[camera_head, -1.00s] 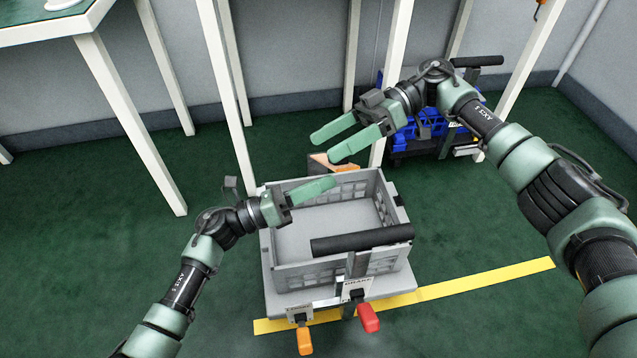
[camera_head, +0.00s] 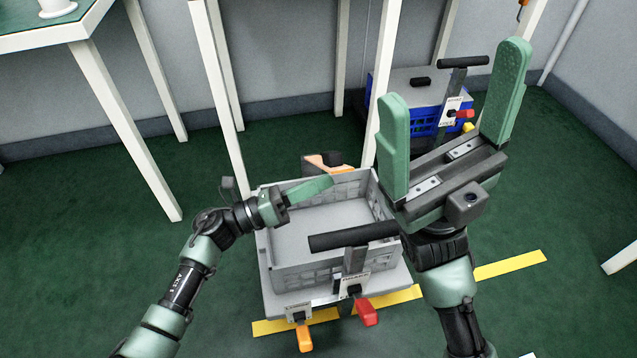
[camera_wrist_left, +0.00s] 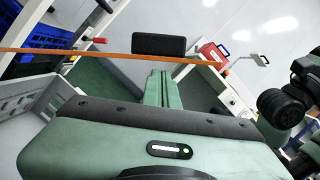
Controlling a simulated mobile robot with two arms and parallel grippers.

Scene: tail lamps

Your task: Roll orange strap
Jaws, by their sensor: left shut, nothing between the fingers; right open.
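My left gripper (camera_head: 326,184) is shut with nothing in it, above the far left part of a grey crate. Its closed green fingers also show in the left wrist view (camera_wrist_left: 158,88). My right gripper (camera_head: 452,84) is wide open and empty, close to the head camera, with its fingers pointing up over the crate's right side. An orange and black item (camera_head: 322,161) lies just behind the crate; I cannot tell whether it is the strap. In the left wrist view, a thin orange band (camera_wrist_left: 60,51) runs across beyond the fingers; I cannot tell what it is fixed to.
The grey crate (camera_head: 290,279) sits on a cart with a black handle bar (camera_head: 350,237), an orange lever (camera_head: 304,339) and a red lever (camera_head: 367,311). A blue crate (camera_head: 425,124) stands behind on another cart. White posts and a table (camera_head: 40,38) stand at the back left.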

